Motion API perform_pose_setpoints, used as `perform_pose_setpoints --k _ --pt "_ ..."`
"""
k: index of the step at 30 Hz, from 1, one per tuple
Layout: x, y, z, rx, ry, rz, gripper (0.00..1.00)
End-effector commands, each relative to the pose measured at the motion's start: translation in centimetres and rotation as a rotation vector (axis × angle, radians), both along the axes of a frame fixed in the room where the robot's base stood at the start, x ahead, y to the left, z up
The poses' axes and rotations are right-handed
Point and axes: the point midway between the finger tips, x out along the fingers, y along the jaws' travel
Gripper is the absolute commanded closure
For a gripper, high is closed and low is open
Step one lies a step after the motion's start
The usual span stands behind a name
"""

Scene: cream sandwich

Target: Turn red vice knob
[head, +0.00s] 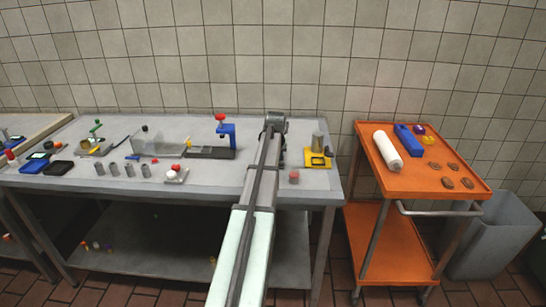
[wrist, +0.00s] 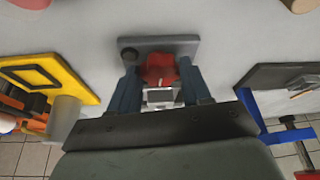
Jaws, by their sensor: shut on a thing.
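The red vice knob (wrist: 158,66) is in the upper middle of the wrist view, between the two fingers of my gripper (wrist: 160,82). The fingers are shut on it from both sides. The grey vice body (wrist: 182,44) lies just beyond the knob on the grey table, with a small dark round part at its left. In the head view my arm reaches over the table, and its end hides the vice and the knob.
A yellow-based device (head: 318,160) with a grey cylinder stands right of my arm. A blue press (head: 226,140) with a red top stands left of it. A reddish cylinder (head: 294,177) sits near the front edge. An orange cart (head: 430,185) stands to the right.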

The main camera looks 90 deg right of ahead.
Motion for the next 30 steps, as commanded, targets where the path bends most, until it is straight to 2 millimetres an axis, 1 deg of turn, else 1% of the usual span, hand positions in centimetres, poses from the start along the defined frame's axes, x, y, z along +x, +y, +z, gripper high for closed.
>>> perform_pose_setpoints --k 12,18,24,30 --pt "0.46 -0.01 0.05 -0.001 0.001 -0.287 0.83" --pt "0.61 -0.06 0.06 -0.001 0.0 -0.396 0.83" --pt "0.63 -0.1 0.08 -0.002 0.0 -0.458 0.83" --pt "0.64 -0.1 0.07 -0.002 -0.001 -0.479 0.83"
